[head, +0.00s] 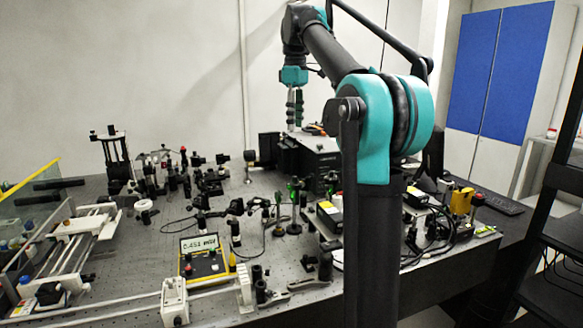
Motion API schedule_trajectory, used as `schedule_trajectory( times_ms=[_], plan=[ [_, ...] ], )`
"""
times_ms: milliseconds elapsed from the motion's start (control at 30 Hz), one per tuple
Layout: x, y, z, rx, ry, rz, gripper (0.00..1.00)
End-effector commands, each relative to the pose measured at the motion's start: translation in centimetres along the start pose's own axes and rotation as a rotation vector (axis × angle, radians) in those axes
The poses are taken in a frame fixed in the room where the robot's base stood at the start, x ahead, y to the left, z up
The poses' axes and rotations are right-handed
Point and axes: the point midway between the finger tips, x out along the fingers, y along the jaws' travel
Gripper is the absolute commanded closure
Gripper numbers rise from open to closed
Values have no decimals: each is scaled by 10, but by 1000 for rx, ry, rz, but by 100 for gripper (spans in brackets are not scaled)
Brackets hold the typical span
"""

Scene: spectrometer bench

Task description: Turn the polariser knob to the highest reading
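A power meter (203,262) with a yellow-edged black body and a lit display (199,243) stands at the front of the optical bench. Its display seems to read about 0.452, but the small digits are hard to make out. I cannot tell which of the small dark optical mounts (235,232) on the bench carries the polariser knob. My gripper (295,124) points down in the upper middle, in front of the wall and toward the back of the bench. Its fingers look close together, but whether they are shut is unclear. I see nothing held between them.
The perforated bench (130,262) is crowded. Several dark mounts and posts (185,180) stand in the middle, a black box (312,152) at the back right, and cabled boxes (428,215) at right. White rails (85,235) lie at left. My arm hides part of the bench.

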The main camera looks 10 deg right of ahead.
Motion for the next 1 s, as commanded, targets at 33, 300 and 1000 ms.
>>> schedule_trajectory(
  times_ms=[33,300,1000],
  plan=[
    [0,0,0,-1,0,0,63],
    [15,0,0,-1,0,0,63],
    [144,0,0,-1,0,0,63]
  ],
)
